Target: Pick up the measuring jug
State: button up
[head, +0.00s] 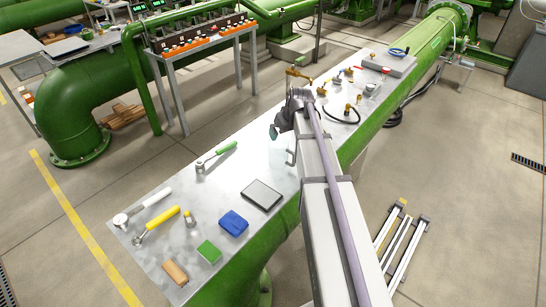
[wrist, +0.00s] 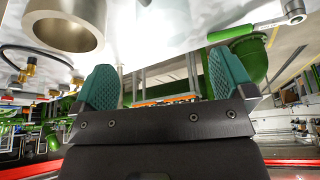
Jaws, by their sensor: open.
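My gripper (head: 274,131) is over the middle of the metal-topped bench (head: 262,153), with one teal fingertip showing in the head view. In the wrist view my gripper (wrist: 162,78) has its two teal ribbed fingers wide apart, with nothing held between them. I cannot make out the measuring jug for certain in either view. A pale, blurred shape (wrist: 165,22) shows at the top of the wrist view beyond the fingers, and I cannot tell what it is. My arm hides part of the bench in the head view.
A green-handled ratchet (head: 216,157) lies left of my gripper. A beige hollow cylinder (wrist: 62,30) is near the left finger. A dark tablet-like plate (head: 262,195), blue cloth (head: 233,223), green block (head: 209,251) and yellow-handled tool (head: 157,225) lie nearer. Brass fittings (head: 347,108) lie beyond.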

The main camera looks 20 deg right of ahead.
jog(key=b, duration=0.5)
send_near(279, 144)
jog(key=s+a+f, duration=0.1)
jog(key=s+f, duration=0.1)
jog(key=shift+w+a+r, duration=0.15)
jog(key=shift+a+r, duration=0.05)
jog(key=shift+r, duration=0.1)
jog(key=b+x, duration=0.4)
jog(key=x, duration=0.1)
jog(key=shift+w+a+f, duration=0.1)
jog(key=shift+a+f, duration=0.1)
jog(key=shift+f, duration=0.05)
jog(key=shift+r, duration=0.3)
jog(key=c, duration=1)
